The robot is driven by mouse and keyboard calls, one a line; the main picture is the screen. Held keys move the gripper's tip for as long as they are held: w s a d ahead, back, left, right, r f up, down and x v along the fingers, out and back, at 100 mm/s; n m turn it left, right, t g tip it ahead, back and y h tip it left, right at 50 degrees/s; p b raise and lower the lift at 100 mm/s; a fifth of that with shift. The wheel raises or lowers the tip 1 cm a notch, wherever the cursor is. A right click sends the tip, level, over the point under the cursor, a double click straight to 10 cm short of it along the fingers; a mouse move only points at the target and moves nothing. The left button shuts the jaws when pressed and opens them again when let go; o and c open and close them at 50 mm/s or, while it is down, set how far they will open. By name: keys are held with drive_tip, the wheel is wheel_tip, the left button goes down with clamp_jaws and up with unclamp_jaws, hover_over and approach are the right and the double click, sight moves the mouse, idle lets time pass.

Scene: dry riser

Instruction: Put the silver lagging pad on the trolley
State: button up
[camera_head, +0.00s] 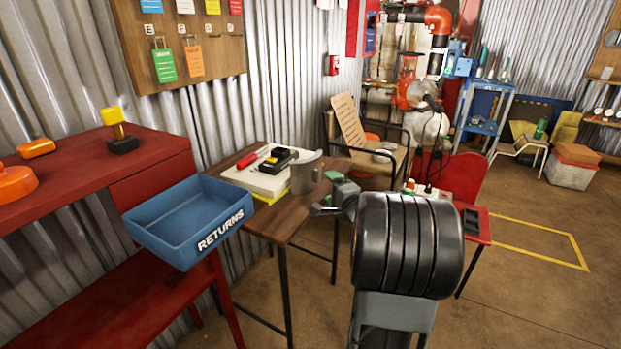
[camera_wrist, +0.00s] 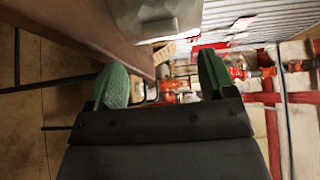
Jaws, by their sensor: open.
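A silver-grey curved piece (camera_head: 305,174), which looks like the lagging pad, stands at the right end of the dark wooden table (camera_head: 262,217). In the wrist view a grey surface (camera_wrist: 155,14) at the top, close above the fingers, appears to be the same piece. My gripper (camera_head: 342,192) is just right of it, beside the table edge. In the wrist view my gripper (camera_wrist: 163,80) has its green fingertips wide apart with nothing between them. A blue trolley (camera_head: 479,126) with items on its top stands at the back right.
A blue RETURNS tray (camera_head: 190,215) sits left of the table, by a red bench (camera_head: 140,160). Books (camera_head: 262,180) with a black device (camera_head: 280,160) lie beside the silver piece. A chair (camera_head: 365,150) stands behind. Open floor (camera_head: 530,290) lies right.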

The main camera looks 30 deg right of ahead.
sight(319, 177)
drive_tip(key=w+b, duration=0.2)
drive_tip(key=w, duration=0.3)
drive_tip(key=shift+f+b, duration=0.1)
drive_tip(key=shift+b, duration=0.3)
drive_tip(key=shift+w+d, duration=0.1)
drive_tip(key=shift+w, duration=0.35)
drive_tip(key=shift+c, duration=0.2)
drive_tip(key=c, duration=1.1)
drive_tip(key=shift+r, duration=0.25)
